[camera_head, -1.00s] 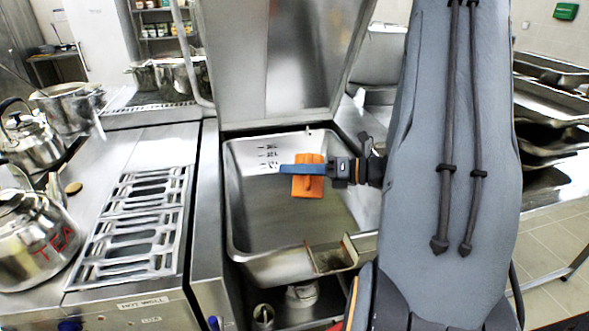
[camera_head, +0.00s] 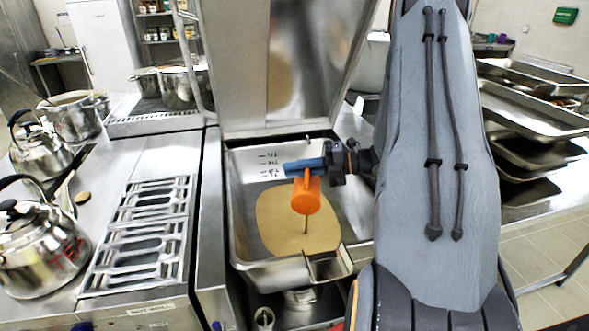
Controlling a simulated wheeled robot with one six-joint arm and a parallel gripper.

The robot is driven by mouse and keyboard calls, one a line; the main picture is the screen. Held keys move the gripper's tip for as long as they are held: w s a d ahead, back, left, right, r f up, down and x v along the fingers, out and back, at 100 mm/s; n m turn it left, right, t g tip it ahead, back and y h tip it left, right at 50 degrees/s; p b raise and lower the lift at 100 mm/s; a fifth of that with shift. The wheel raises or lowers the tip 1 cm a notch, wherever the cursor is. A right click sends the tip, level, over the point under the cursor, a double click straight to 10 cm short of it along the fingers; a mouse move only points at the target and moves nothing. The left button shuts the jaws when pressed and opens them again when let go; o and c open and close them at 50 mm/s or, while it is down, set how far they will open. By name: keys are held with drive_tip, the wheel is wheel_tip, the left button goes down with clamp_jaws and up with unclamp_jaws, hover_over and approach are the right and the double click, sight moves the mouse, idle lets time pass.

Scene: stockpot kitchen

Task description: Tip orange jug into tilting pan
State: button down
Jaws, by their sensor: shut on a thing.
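The orange jug (camera_head: 306,198) hangs over the tilting pan (camera_head: 262,268), tipped with its mouth downward and towards me. My gripper (camera_head: 305,167), with blue fingers, is shut on the jug at its upper side. A thin brown stream (camera_head: 306,224) runs from the jug down into the pan. A tan pool (camera_head: 285,222) covers much of the pan floor. The pan's lid (camera_head: 270,60) stands raised behind it. The inside of the jug is hidden.
Steel kettles (camera_head: 38,245) and a pot (camera_head: 75,115) stand on the left counter beside a slotted grate (camera_head: 140,235). Stacked steel trays (camera_head: 530,95) are at the right. My arm hides the area right of the pan.

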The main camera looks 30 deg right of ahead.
drive_tip(key=shift+w+d+r+m+g+y+p, duration=0.1)
drive_tip(key=shift+w+d+r+m+g+p, duration=0.1)
drive_tip(key=shift+w+d+m, duration=0.3)
drive_tip(key=shift+w+d+r+m+g+y+p, duration=0.15)
drive_tip(key=shift+w+d+m+p, duration=0.1)
drive_tip(key=shift+w+m, duration=0.3)
drive_tip(key=shift+w+d+r+m+g+y+p, duration=0.1)
drive_tip(key=shift+w+d+r+m+p, duration=0.1)
drive_tip(key=shift+w+d+m, duration=0.35)
drive_tip(key=shift+w+d+m+g+y+b, duration=0.2)
drive_tip(key=shift+w+d+m, duration=0.3)
drive_tip(key=shift+w, duration=0.3)
drive_tip(key=shift+w+d+m+g+y+b, duration=0.1)
drive_tip(key=shift+w+d+m+b, duration=0.1)
drive_tip(key=shift+w+d+m, duration=0.4)
drive_tip(key=shift+w+a, duration=0.15)
drive_tip(key=shift+a, duration=0.05)
drive_tip(key=shift+a, duration=0.1)
idle(0.4)
